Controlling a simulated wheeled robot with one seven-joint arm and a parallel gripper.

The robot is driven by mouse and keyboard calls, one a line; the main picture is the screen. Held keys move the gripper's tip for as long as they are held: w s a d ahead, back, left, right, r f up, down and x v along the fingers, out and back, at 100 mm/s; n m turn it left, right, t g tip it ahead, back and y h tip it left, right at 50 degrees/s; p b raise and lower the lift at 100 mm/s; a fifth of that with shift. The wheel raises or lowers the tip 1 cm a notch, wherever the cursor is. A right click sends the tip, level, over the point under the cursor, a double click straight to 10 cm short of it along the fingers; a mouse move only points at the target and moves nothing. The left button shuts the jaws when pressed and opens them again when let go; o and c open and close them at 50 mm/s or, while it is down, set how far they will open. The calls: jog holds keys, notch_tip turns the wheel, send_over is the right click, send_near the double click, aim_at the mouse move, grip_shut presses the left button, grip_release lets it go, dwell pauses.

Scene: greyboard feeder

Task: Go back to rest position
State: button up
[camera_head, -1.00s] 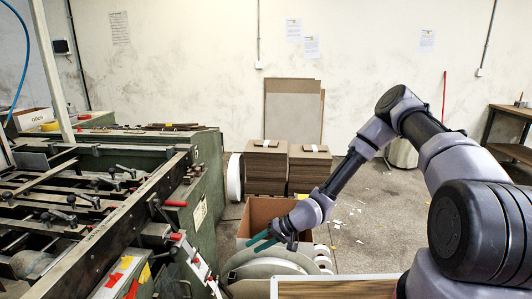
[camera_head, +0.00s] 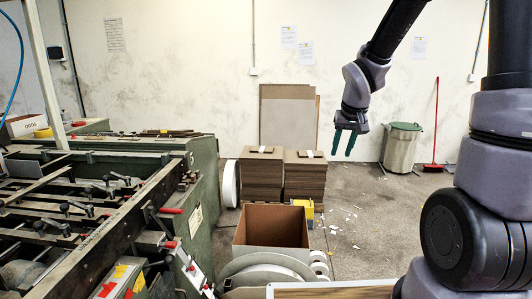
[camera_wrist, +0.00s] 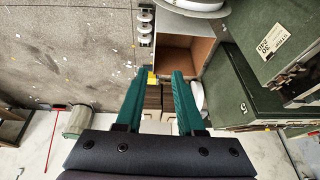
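My gripper (camera_head: 344,145) hangs in the air, its green fingers pointing down, to the right of the stacks of greyboard. In the wrist view my gripper (camera_wrist: 158,95) has its two green fingers apart, with nothing between them. My arm is raised, with its upper links running out of the top of the head view. The feeder machine (camera_head: 205,190) stands at the left, clear of my gripper.
An open cardboard box (camera_head: 243,240) stands on the floor by the machine. Two stacks of board (camera_head: 262,178) (camera_head: 305,180) stand behind it. A bin (camera_head: 402,148) and a red broom (camera_head: 434,130) are near the wall. Open floor (camera_head: 370,220) lies at the right.

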jog(key=s+d+r+m+t+y, duration=0.1)
jog(key=s+d+r+m+t, duration=0.1)
jog(key=s+r, duration=1.5)
jog(key=s+m, duration=0.1)
jog(key=s, duration=0.1)
jog(key=shift+s+d+r+t+y, duration=0.2)
jog(key=shift+s+t+y, duration=0.1)
jog(key=shift+t+y, duration=0.1)
jog(key=shift+o, duration=0.3)
